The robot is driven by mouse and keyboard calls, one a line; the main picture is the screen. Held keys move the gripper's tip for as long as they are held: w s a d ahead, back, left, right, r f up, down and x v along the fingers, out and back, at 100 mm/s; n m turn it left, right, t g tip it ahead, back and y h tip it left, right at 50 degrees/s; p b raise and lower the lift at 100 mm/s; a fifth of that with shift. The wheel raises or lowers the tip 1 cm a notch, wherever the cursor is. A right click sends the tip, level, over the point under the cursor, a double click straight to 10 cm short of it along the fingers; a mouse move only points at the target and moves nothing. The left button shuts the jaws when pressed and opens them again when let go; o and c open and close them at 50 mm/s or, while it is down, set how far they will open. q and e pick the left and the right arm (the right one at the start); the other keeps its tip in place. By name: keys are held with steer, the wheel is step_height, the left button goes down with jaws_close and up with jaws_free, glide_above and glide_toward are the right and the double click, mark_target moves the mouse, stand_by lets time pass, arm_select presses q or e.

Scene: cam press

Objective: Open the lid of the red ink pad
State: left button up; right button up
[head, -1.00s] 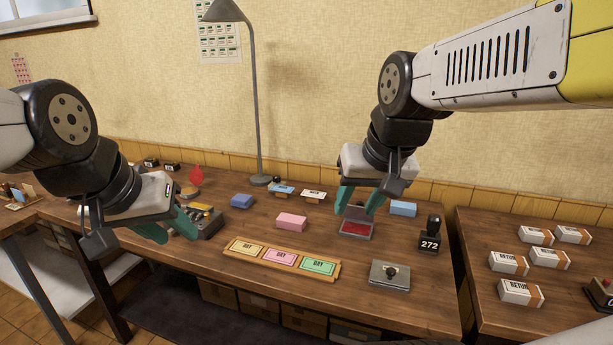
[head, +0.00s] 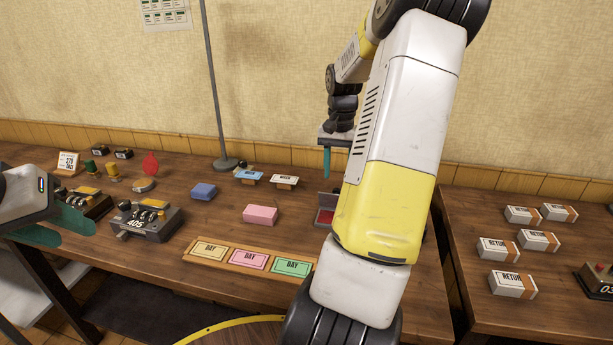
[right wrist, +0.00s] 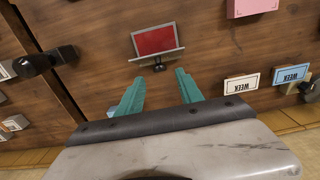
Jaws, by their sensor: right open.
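The red ink pad (head: 325,216) lies on the table, partly hidden behind my right arm in the head view. Its grey lid (head: 328,198) stands raised at the back edge, and the red face is uncovered. In the right wrist view the red pad (right wrist: 157,40) shows whole, with the lid (right wrist: 157,57) seen nearly edge-on on the side nearer the gripper. My right gripper (head: 327,162) is above and behind the pad; its two teal fingers (right wrist: 160,88) are apart and empty, clear of the lid. My left gripper (head: 78,240) is at the far left, fingers apart and empty.
A pink block (head: 260,215) and a wooden tray of DAY cards (head: 210,263) lie left of the pad. A numbered stamp machine (head: 146,221) stands further left. A lamp pole (head: 213,90) rises at the back. Boxes (head: 498,248) lie on the right table.

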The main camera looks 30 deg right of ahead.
step_height(320, 180, down, 5)
steer(key=shift+f, duration=0.1)
stand_by(0.3)
jaws_close()
stand_by(1.3)
